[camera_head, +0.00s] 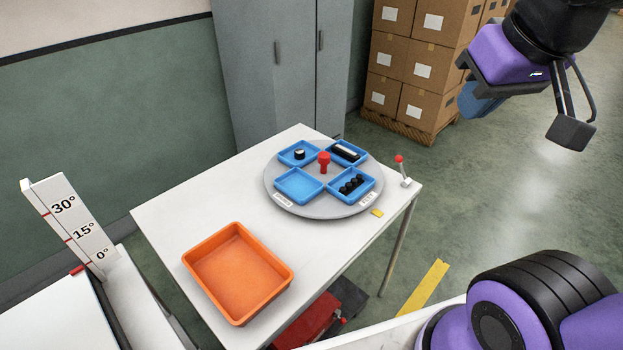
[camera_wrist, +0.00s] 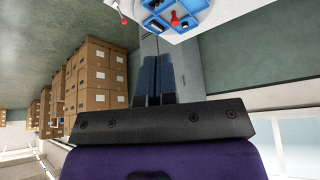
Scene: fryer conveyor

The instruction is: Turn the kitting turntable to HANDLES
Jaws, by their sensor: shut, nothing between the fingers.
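The kitting turntable (camera_head: 310,208) is a round grey disc on the white table, with a red knob (camera_head: 323,162) at its centre. Several blue trays sit on it: the front-left one (camera_head: 298,186) looks empty, the front-right one (camera_head: 355,184) holds black round parts, the back-right one (camera_head: 348,152) a black and white bar, the back-left one (camera_head: 298,153) a small round part. White rim labels are too small to read surely. The turntable also shows in the wrist view (camera_wrist: 200,6). My gripper (camera_head: 473,108) is shut and empty, above and right of the turntable, apart from it; its fingers show in the wrist view (camera_wrist: 155,98).
A red-tipped lever (camera_head: 404,172) stands at the table's right corner, near a yellow marker (camera_head: 377,212). An empty orange bin (camera_head: 238,310) sits at the front of the white table (camera_head: 180,215). Stacked cartons (camera_head: 405,70) and a grey cabinet (camera_head: 270,70) stand behind.

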